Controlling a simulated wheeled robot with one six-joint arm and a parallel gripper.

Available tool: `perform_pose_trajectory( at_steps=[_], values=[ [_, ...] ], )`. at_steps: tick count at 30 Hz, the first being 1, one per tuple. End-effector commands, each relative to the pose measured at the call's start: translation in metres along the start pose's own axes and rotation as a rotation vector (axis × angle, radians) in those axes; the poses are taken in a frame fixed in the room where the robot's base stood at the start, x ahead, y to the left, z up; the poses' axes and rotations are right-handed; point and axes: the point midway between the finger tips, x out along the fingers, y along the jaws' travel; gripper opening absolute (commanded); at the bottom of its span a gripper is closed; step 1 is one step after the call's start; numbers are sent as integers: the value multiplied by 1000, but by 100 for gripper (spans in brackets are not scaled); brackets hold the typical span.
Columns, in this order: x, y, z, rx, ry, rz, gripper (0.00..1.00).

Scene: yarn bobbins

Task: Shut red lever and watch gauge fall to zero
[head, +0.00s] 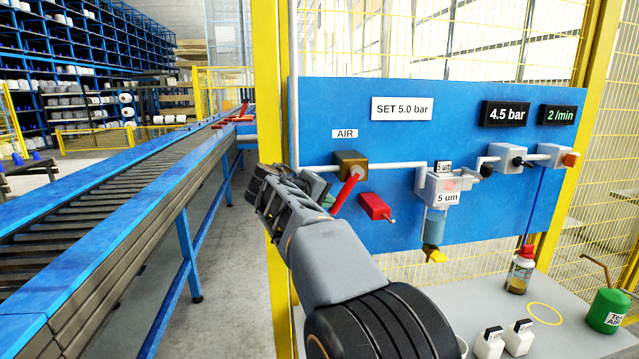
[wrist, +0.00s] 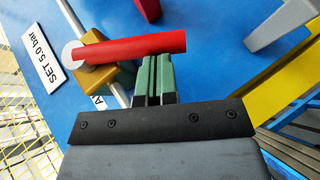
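The red lever (head: 345,193) sits on the brass-coloured valve (head: 350,164) on the blue panel, slanting down and left from its pivot. In the wrist view the red lever (wrist: 130,47) lies across the picture, right at the tips of my gripper (wrist: 155,62). The gripper's green-padded fingers are together with nothing seen between them. Whether they touch the lever I cannot tell. In the head view my gripper (head: 327,202) is just left of the lever, partly hidden by my wrist. The gauge display (head: 505,114) reads 4.5 bar.
A red block with a pin (head: 375,207) is on the panel right of the lever. A filter unit (head: 445,187) hangs farther right. A bench (head: 560,315) below holds bottles and a green can (head: 607,311). A roller conveyor (head: 100,220) runs along the left.

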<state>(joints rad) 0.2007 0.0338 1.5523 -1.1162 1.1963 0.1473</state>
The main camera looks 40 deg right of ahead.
Motion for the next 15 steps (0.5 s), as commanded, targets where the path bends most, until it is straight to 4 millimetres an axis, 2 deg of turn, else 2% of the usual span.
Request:
perform_pose_trajectory(
  at_steps=[1,15],
  values=[
    [8,-12,5,-24,-1,36,0],
    [35,-12,24,-230,-1,345,0]
  ],
)
